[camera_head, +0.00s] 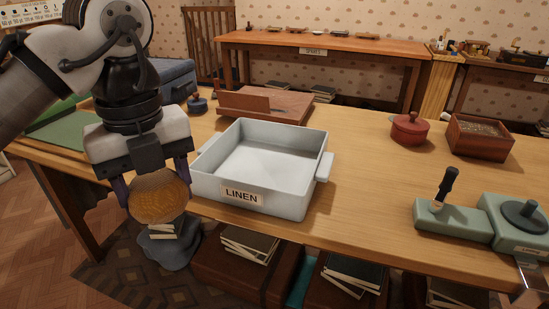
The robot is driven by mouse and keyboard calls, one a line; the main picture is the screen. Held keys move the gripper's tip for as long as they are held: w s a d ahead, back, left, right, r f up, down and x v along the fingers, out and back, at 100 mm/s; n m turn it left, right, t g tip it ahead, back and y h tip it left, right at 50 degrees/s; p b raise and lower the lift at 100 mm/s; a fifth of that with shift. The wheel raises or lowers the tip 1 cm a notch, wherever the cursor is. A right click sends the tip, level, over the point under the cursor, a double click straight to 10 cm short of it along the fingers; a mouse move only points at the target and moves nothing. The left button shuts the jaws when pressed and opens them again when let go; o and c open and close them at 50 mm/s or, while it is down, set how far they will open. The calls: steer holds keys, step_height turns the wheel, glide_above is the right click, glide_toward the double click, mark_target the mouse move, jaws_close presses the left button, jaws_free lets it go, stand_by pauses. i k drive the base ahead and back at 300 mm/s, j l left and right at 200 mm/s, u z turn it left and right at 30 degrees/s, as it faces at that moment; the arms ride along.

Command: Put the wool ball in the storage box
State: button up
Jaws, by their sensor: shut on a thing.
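The wool ball (160,196) is round and orange-brown. My gripper (156,188) is shut on it, with one finger on each side, and the ball hangs beyond the table's front edge in the picture. The storage box is likely the pale grey open box (265,202) with the label LINEN, standing on the table to the right of my gripper. It has side handles and its visible floor is empty. The ball is outside the box, to the left of its front wall. My gripper hides part of the table behind it.
The wooden table (365,205) is clear right of the box. A red lidded pot (409,129), a wooden box (480,137) and a green device with a black lever (452,216) stand further right. Books and cases are below.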

mark_target(265, 170)
steer(key=i+l, duration=0.2)
steer(key=i, duration=0.2)
steer(key=i+l, duration=0.25)
steer(key=i, duration=0.15)
steer(key=i+l, duration=0.2)
steer(key=i, duration=0.2)
